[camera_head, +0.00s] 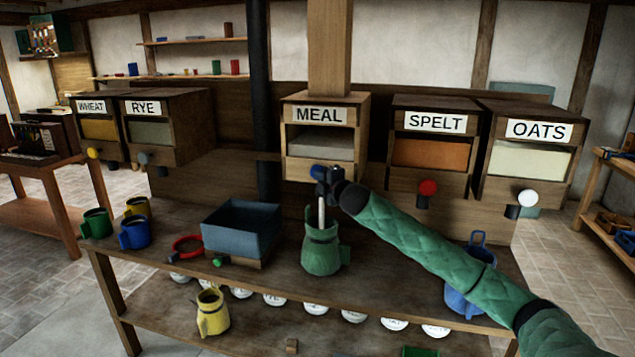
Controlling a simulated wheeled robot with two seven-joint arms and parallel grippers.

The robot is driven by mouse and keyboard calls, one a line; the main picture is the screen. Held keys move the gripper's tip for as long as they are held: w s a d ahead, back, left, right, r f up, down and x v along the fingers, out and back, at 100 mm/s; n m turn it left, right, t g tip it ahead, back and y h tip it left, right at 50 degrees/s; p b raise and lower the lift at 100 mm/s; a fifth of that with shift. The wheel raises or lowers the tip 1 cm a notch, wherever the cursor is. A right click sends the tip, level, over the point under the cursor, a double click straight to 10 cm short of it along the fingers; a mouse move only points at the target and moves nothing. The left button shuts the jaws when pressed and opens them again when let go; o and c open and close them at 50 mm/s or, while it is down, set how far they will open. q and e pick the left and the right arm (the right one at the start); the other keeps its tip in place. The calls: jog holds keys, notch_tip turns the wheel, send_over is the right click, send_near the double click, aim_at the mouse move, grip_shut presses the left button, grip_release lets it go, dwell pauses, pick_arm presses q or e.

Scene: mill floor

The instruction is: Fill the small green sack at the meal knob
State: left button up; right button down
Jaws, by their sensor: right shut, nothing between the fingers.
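The small green sack (321,257) stands upright on the bench under the MEAL bin (325,117). The blue meal knob (317,171) is at the front of that bin, partly hidden by my right gripper. My right gripper (326,180) is shut with nothing between its fingers, right at the knob; I cannot tell whether it touches. A thin pale stream (321,212) runs from below the knob down to the sack's mouth. How full the sack is inside is hidden. My left gripper is out of view.
A blue sack (466,290) stands right, partly behind my arm. A yellow sack (212,312) is on the lower shelf. SPELT (433,147) and OATS (530,160) bins stand right.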

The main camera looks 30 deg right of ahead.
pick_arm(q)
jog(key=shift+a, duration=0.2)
pick_arm(e)
jog(key=shift+d+r, duration=0.3)
jog(key=shift+r, duration=0.05)
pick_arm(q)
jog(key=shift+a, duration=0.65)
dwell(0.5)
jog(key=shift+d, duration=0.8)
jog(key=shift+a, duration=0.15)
